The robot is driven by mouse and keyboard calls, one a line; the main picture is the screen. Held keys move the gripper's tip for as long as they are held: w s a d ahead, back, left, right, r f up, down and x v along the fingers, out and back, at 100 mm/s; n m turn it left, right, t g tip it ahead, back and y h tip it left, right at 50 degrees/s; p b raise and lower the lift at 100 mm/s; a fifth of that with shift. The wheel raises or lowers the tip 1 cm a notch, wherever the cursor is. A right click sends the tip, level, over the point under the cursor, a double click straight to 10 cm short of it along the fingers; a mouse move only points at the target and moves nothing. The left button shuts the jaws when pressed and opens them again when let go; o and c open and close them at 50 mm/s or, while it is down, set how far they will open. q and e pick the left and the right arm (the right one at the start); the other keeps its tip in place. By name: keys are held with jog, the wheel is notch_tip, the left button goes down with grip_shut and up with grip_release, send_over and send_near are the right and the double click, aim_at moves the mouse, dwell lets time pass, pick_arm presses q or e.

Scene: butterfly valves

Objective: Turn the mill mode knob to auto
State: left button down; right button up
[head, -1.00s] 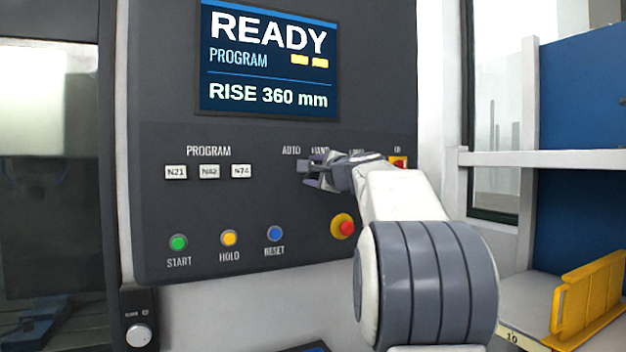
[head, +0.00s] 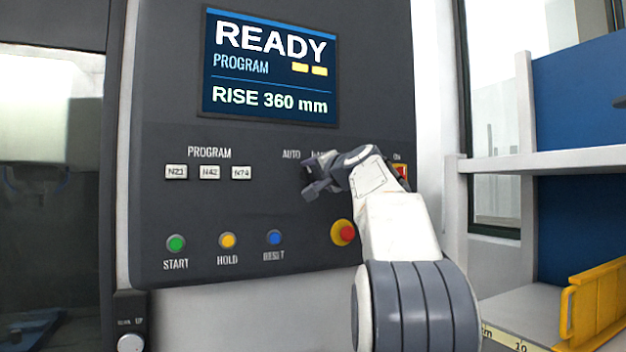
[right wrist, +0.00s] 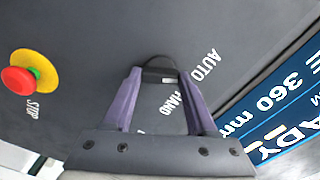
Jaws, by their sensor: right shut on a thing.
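The dark mode knob (right wrist: 158,70) is in the right wrist view, between the two purple-grey fingers of my right gripper (right wrist: 160,82). The gripper is shut on it. A short white mark shows on the knob, on the side of the AUTO (right wrist: 205,67) and HAND (right wrist: 187,97) lettering; I cannot tell exactly which word it points to. In the head view my right gripper (head: 316,180) is at the panel just below the AUTO label (head: 291,154), tilted, and it hides the knob. My left gripper is not in view.
The red stop button on its yellow ring (head: 343,233) sits just below my right gripper. The green, yellow and blue buttons (head: 228,241) are to the left. The screen (head: 270,68) above reads READY. A yellow rack (head: 595,305) stands at the lower right.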

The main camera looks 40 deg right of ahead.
jog(key=shift+f+n, duration=0.1)
jog(key=shift+n, duration=0.2)
jog(key=o, duration=1.4)
jog(key=shift+c, duration=0.2)
jog(key=b+v, duration=0.4)
jog(key=v, duration=0.6)
jog(key=shift+s, duration=0.25)
